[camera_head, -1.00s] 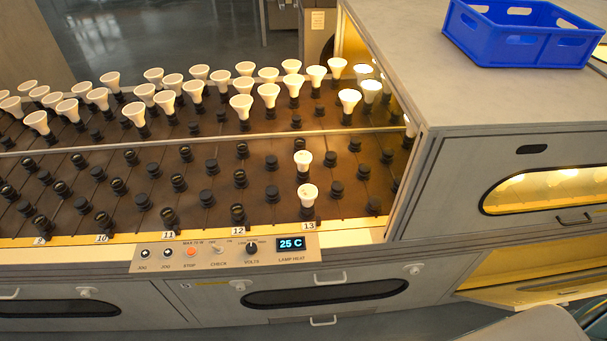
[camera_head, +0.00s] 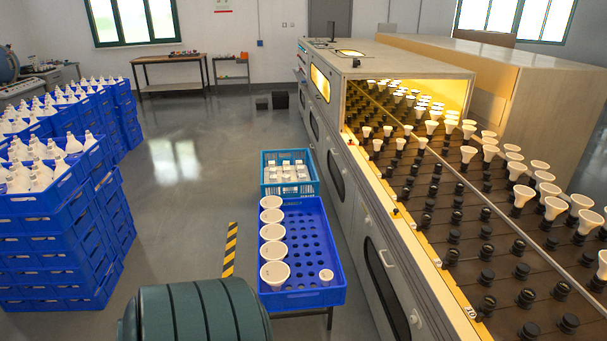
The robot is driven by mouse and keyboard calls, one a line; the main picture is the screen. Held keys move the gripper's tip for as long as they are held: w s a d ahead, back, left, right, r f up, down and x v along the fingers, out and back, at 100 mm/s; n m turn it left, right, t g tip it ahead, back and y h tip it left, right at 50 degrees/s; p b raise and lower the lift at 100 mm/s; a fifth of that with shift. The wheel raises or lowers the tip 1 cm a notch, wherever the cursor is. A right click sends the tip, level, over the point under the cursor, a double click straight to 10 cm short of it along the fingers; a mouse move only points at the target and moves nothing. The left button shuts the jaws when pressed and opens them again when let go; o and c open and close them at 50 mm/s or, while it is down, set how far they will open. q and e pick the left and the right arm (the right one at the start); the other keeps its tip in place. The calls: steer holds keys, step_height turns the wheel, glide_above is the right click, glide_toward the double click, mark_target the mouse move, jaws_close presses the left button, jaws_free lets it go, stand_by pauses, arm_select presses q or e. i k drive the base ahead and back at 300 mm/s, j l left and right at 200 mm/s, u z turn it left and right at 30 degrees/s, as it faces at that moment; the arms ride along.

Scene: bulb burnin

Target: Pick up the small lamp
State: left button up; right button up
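A small white lamp (camera_head: 326,276) stands in the near right corner of a blue crate (camera_head: 336,245) with rows of round holes. Several larger white lamps (camera_head: 275,273) stand along the left side of the same crate. Other small white lamps (camera_head: 377,145) stand in dark sockets on the long rack (camera_head: 490,235) at the right. Neither of my grippers is in view.
A lighter blue crate (camera_head: 266,188) holding white items stands just beyond. Stacked blue crates (camera_head: 60,250) with white bulbs fill the left. A dark green ribbed drum (camera_head: 195,312) is at the bottom. Grey floor (camera_head: 180,210) is open between the stacks and crates.

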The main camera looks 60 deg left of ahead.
mark_target(325, 276)
steer(key=u, duration=1.8)
steer(key=i, duration=0.15)
steer(key=j+z, duration=0.05)
